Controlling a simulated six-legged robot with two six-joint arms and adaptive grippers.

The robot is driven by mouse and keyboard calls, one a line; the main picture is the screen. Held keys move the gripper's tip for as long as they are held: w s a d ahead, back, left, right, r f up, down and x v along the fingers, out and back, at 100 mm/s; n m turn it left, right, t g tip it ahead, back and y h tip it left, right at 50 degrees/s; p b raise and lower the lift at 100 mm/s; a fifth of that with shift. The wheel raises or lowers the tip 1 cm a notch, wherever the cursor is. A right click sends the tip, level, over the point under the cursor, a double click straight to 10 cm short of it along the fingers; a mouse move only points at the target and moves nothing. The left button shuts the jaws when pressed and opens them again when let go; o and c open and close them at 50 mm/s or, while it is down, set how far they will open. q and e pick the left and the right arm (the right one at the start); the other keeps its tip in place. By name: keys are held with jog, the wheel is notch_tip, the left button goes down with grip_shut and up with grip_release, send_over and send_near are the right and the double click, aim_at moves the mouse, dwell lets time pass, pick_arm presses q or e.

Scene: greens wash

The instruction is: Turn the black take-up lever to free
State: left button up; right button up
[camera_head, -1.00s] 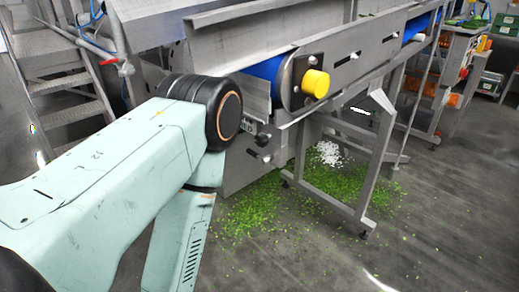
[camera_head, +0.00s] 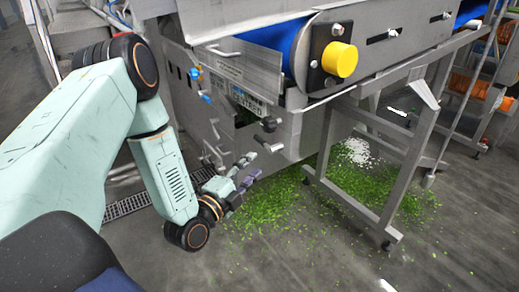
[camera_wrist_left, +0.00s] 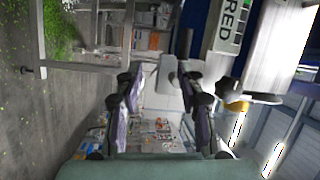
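Two black-ended controls stick out of the steel housing (camera_head: 290,130) under the belt: a rounded black knob (camera_head: 269,124) and, just below it, a dark lever-like handle (camera_head: 268,145). I cannot tell for sure which is the take-up lever. My left gripper (camera_head: 246,172) is open and empty, below and slightly left of them, apart from both. In the left wrist view, its two purple-padded fingers (camera_wrist_left: 160,110) stand apart with nothing between them. A black lever-like part (camera_wrist_left: 232,90) shows there to the right of the fingers. My right gripper is not in view.
A yellow round cap (camera_head: 339,59) sits on the roller end of the blue belt (camera_head: 290,45). Steel legs (camera_head: 400,190) stand to the right. Green leaf scraps (camera_head: 290,205) litter the floor. Open floor lies in front.

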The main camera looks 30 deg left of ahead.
aim_at(260, 138)
pick_arm(q)
jog(key=shift+m+t, duration=0.6)
jog(key=shift+t, duration=0.1)
jog(key=shift+w+a+r+b, duration=0.25)
jog(key=shift+w+r+b, duration=0.35)
jog(key=shift+w, duration=0.7)
jog(key=shift+w+a+r+b, duration=0.3)
jog(key=shift+w+r+b, duration=0.3)
jog(key=shift+w, duration=0.65)
jog(key=shift+w+a+r+b, duration=0.25)
jog(key=shift+w+r+b, duration=0.3)
jog(key=shift+w, duration=0.75)
jog(key=shift+r, duration=0.1)
jog(key=shift+c, duration=0.4)
grip_shut()
